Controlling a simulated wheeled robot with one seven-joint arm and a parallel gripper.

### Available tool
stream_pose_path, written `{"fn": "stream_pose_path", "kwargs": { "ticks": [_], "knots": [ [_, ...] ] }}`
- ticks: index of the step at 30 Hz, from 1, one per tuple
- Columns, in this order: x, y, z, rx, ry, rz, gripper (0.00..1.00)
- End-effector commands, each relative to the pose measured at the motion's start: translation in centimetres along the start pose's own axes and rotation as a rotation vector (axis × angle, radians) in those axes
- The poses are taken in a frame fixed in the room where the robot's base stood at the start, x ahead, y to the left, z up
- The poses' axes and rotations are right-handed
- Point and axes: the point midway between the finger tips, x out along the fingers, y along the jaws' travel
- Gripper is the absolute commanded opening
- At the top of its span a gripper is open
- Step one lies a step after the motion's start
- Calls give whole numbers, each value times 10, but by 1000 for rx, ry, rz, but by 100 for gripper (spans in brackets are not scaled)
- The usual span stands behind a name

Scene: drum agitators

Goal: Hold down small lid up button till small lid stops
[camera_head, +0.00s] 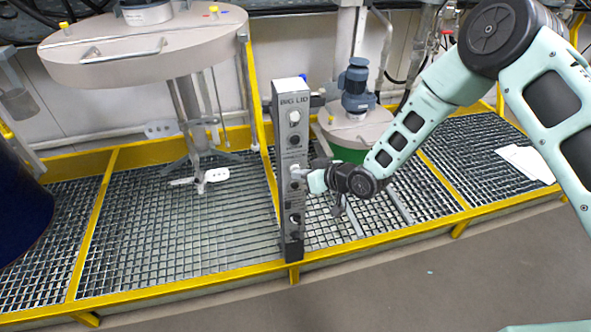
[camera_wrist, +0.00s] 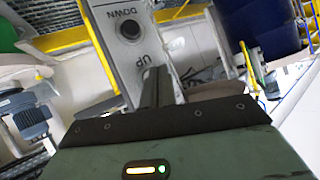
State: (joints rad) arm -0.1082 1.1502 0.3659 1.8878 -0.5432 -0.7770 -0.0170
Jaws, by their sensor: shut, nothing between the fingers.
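The grey control post (camera_head: 292,210) stands upright in the head view, with a "BIG LID" label at its top and white and dark buttons down its face. My gripper (camera_head: 303,174) is at the middle of the post, its tips at or very near a white button (camera_head: 295,170). In the wrist view my shut, empty fingers (camera_wrist: 154,75) reach the panel (camera_wrist: 112,50) beside the "UP" lettering. They hide the button there; contact is unclear. The dark DOWN button (camera_wrist: 130,29) is uncovered. The small lid (camera_head: 368,128), with a blue motor (camera_head: 356,85), is above the green drum (camera_head: 346,154).
The big round lid (camera_head: 150,50) with its agitator hangs at the left. Yellow-edged grating (camera_head: 180,240) surrounds the post. A dark blue drum (camera_head: 18,210) stands at the far left. The grey floor (camera_head: 440,280) in front is mostly clear.

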Motion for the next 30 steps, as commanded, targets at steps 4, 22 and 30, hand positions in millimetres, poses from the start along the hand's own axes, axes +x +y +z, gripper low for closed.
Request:
{"fn": "stream_pose_path", "kwargs": {
  "ticks": [4, 22, 30],
  "knots": [
    [1, 1, -1, 0, 1, 0, 0],
    [6, 5, -5, 0, 2, 0, 0],
    [6, 4, -5, 0, 2, 0, 0]
  ]
}}
